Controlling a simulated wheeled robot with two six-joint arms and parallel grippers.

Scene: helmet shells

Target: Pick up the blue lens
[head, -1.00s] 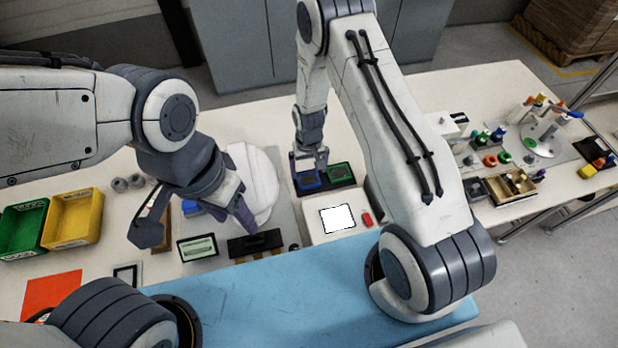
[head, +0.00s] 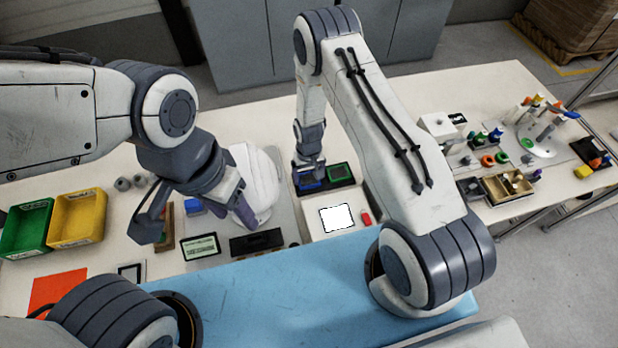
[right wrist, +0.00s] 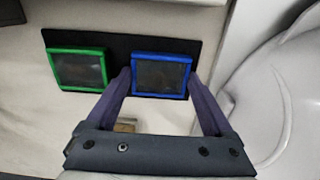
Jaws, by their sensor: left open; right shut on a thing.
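The blue lens (right wrist: 160,75) is a dark square pane in a blue frame, on a black holder (right wrist: 120,46). In the right wrist view it lies between the fingers of my right gripper (right wrist: 158,92), which is shut on it. In the head view the blue lens (head: 309,184) shows just below my right gripper (head: 308,170), partly hidden by it. A green-framed lens (right wrist: 78,69) sits beside it on the same holder. My left gripper (head: 197,228) is open and empty, above the left part of the table near the white helmet shell (head: 256,178).
A white box with a bright screen (head: 337,218) and a red button stands just in front of the holder. Green (head: 26,228) and yellow (head: 78,218) bins stand at the left. Small coloured parts and a wooden tray (head: 508,187) fill the right end of the table.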

